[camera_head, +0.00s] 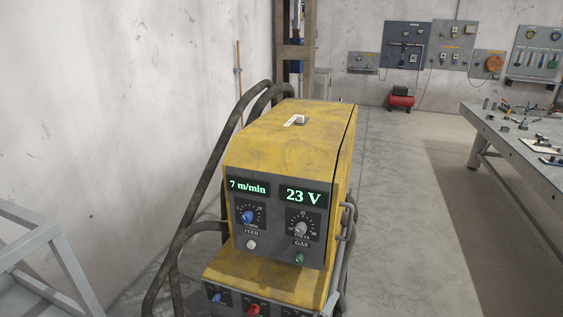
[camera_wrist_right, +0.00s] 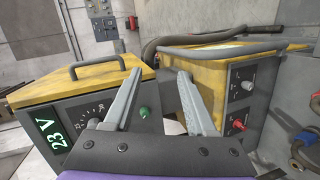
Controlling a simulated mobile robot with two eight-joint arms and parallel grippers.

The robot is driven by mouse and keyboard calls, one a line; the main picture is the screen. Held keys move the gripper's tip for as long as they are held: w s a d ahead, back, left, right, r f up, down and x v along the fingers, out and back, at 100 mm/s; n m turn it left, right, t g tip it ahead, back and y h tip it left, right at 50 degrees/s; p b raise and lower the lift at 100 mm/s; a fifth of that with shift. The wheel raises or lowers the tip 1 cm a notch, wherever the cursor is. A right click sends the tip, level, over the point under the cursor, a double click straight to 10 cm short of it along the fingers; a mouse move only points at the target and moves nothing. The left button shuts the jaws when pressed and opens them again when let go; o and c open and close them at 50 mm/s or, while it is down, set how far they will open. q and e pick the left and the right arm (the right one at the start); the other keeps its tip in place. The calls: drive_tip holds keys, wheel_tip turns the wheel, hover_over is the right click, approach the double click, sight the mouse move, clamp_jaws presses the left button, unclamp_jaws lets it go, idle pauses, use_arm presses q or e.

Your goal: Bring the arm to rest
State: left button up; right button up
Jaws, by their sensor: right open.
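My right gripper (camera_wrist_right: 158,72) shows in the wrist view, its two grey fingers spread apart with nothing between them. It does not show clearly in the head view. Beyond the fingers is a yellow welding machine (camera_head: 283,135), whose display reads "23 V" (camera_wrist_right: 52,140) in the wrist view. A green button (camera_wrist_right: 143,112) shows just beside the left finger. In the head view the machine's displays read "7 m/min" (camera_head: 248,187) and "23 V" (camera_head: 303,195). Whether the fingers touch the machine I cannot tell. My left gripper is not in view.
Dark hoses (camera_head: 185,235) loop along the machine's left side. A grey metal frame (camera_head: 60,250) stands at the lower left. A workbench (camera_head: 530,165) with tools is at the right. The floor (camera_head: 400,230) between machine and bench is clear.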

drive_tip(key=s+d+f+m+g+y+p, duration=0.1)
drive_tip(key=s+d+m+g+y+p, duration=0.15)
drive_tip(key=s+d+m+g, duration=0.55)
drive_tip(key=s+a+m+y+p, duration=0.1)
drive_tip(key=s+m+y+p, duration=0.1)
drive_tip(key=s, duration=1)
drive_tip(key=shift+s+a+r+m+t+y+p, duration=0.2)
drive_tip(key=shift+m+t+y+p, duration=0.3)
drive_tip(key=shift+y, duration=0.55)
drive_tip(key=shift+c, duration=0.3)
